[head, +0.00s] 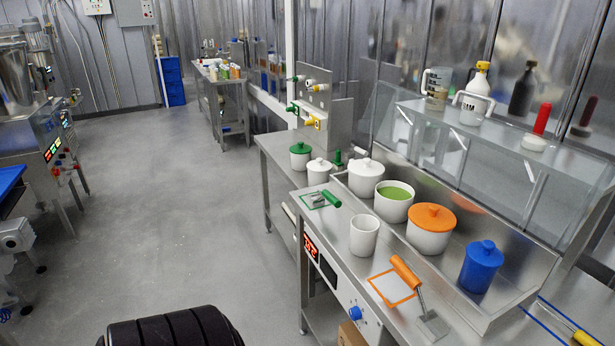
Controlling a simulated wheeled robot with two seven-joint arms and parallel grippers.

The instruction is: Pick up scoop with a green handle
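Neither of my grippers shows in this view.
Close by on the counter (345,262) stand a white cup (364,236), a white lidded pot (365,178), a bowl of green filling (394,203), an orange-lidded pot (430,230) and a blue jar (481,268). An orange-handled scoop (407,272) lies nearer. The floor (180,215) left is clear.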

